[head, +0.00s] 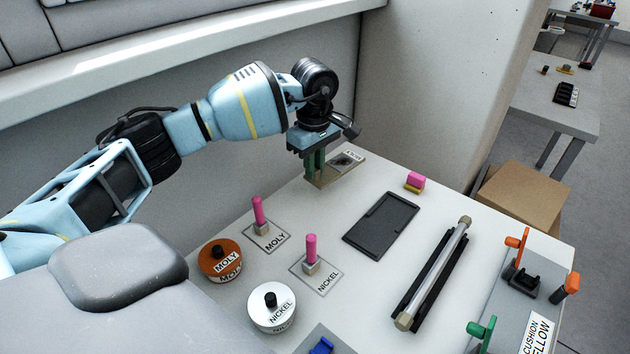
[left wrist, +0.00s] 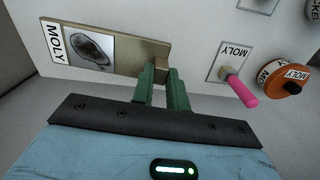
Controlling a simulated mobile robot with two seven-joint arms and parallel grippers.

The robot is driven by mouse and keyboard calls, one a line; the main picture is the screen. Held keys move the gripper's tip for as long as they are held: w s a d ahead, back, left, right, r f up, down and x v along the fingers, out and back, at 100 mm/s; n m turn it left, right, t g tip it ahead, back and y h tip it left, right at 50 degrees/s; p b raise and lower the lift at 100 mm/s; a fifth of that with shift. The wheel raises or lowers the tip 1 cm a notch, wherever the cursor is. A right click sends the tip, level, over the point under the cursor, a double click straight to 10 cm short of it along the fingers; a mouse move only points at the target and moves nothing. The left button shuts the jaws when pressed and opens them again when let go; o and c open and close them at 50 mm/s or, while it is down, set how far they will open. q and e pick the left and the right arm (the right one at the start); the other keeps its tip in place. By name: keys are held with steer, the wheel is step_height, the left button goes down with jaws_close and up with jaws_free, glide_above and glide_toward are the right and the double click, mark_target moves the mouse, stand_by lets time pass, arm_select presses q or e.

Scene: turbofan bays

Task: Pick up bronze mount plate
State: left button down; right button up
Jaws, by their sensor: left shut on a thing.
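The bronze mount plate (head: 325,179) is a flat tan strip with a dark oval patch and a white label at its far end. It is at the back corner of the white table in the head view. The left wrist view shows the plate (left wrist: 128,55) too, with its label reading MOLY. My left gripper (head: 315,172) points down with its green fingers shut on the plate's near end. The fingers (left wrist: 160,78) cover part of that end in the left wrist view. I cannot tell the gap between plate and table. My right gripper is not in view.
Pink-handled pegs stand on the MOLY card (head: 268,240) and NICKEL card (head: 326,281). An orange MOLY tin (head: 219,259) and a white NICKEL tin (head: 272,306) are in front. A dark tray (head: 381,225) and a rod on a black rack (head: 435,272) lie rightward. A wall rises behind.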

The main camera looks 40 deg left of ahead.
arm_select(q)
step_height(320, 180, up, 12)
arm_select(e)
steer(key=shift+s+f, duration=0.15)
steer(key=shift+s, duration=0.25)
arm_select(q)
steer(key=shift+f, duration=0.2)
